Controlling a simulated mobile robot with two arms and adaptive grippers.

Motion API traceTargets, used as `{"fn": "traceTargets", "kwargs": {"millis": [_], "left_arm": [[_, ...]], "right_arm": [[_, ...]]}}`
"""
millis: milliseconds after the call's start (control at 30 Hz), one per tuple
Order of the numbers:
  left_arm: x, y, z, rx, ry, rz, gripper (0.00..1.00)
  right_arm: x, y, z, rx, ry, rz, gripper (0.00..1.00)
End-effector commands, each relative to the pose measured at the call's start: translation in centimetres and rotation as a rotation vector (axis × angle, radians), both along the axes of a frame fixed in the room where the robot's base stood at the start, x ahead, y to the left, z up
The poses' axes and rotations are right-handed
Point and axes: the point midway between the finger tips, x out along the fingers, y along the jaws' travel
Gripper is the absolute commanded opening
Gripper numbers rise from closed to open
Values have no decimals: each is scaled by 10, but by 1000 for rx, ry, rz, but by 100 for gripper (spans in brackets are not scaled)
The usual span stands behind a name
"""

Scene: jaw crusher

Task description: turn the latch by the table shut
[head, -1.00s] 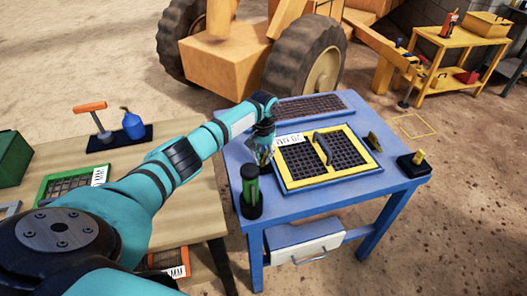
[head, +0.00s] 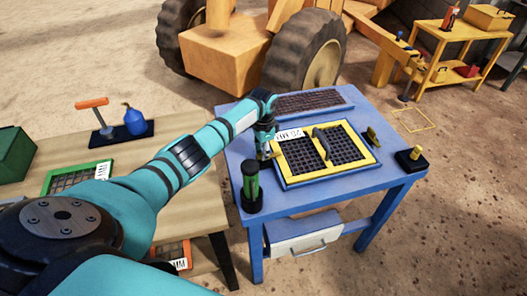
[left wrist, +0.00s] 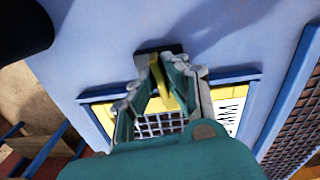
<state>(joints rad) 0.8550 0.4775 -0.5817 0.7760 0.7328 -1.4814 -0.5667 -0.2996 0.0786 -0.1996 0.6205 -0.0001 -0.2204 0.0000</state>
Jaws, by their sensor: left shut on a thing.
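A blue table (head: 330,195) carries a yellow-framed dark mesh screen (head: 282,170) with a grey handle across it. My left gripper (head: 266,150) is at the screen's left edge. In the left wrist view my left gripper (left wrist: 162,88) points at a yellow latch (left wrist: 157,70) on a dark base, and its fingers are shut on it. The latch stands beside the screen's frame and is mostly hidden by the gripper in the head view. Another yellow latch (head: 373,138) stands at the screen's right edge. My right gripper is not in view.
A green cylinder (head: 251,185) in a black holder stands close to my left gripper. A yellow knob on a black base (head: 412,158) is at the table's right corner. A wooden table (head: 195,205) is at left, and a large wheel (head: 308,55) is behind.

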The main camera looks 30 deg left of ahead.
Motion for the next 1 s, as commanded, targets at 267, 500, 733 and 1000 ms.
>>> {"fn": "traceTargets", "kwargs": {"millis": [267,500,733,1000], "left_arm": [[1,0,1,-1,-4,-110,0],[1,0,1,-1,-4,-141,0],[1,0,1,-1,-4,-143,0],[1,0,1,0,-4,-142,30]], "right_arm": [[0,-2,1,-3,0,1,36],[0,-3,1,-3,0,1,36],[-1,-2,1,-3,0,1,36],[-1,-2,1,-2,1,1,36]]}}
